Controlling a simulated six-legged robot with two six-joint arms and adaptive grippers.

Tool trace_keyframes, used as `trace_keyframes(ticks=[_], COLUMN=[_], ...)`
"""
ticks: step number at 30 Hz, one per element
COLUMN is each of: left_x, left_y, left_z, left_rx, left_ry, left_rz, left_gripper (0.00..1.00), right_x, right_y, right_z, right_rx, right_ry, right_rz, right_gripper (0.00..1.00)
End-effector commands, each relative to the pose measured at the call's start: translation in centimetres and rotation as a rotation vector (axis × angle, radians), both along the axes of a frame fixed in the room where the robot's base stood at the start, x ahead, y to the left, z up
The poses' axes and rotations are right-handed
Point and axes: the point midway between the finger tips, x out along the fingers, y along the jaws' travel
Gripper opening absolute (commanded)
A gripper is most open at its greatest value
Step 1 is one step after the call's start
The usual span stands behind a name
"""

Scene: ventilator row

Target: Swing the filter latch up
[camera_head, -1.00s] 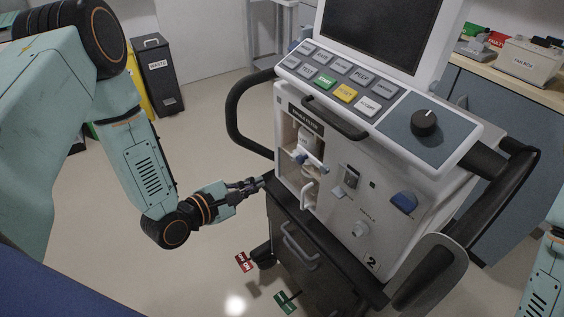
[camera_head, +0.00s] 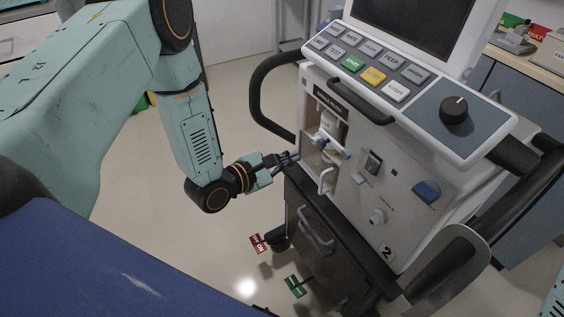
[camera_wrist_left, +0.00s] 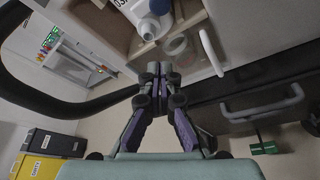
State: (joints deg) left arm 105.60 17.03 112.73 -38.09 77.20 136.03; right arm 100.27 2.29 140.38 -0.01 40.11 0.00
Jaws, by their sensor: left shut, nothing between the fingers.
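The ventilator (camera_head: 400,225) stands on a dark cart, with an open recess at the left of its front panel. A white canister (camera_head: 328,121) sits in the recess, with a blue-ended white lever (camera_head: 333,147) below it. A white curved handle (camera_head: 325,180) is lower down; it also shows in the left wrist view (camera_wrist_left: 210,52). I cannot tell for sure which part is the filter latch. My right gripper is out of view.
A black side rail (camera_head: 255,100) curves out left of the ventilator, close above my left gripper. The cart drawer (camera_head: 310,230) with its handle is below. Red (camera_head: 257,243) and green (camera_head: 295,286) tags are low by the cart.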

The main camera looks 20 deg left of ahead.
Motion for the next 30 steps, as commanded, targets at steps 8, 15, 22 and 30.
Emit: trace_keyframes(ticks=[8,15,22,30], left_x=[4.0,4.1,3.5,3.5], left_y=[-1.9,-3.2,-4.0,-4.0], left_z=[-1.4,0.4,1.7,1.9], left_rx=[0.002,0.0,0.0,0.0], left_ry=[-0.002,0.0,0.0,0.0], left_rz=[-0.004,-0.001,-0.001,0.0], left_gripper=[0.0,0.0,0.0,0.0], right_x=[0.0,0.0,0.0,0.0], right_y=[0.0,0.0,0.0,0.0], right_z=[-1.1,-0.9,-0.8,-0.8], right_rx=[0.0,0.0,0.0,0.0], right_ry=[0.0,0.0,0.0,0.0], right_rz=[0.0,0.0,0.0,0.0], right_gripper=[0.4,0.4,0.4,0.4])
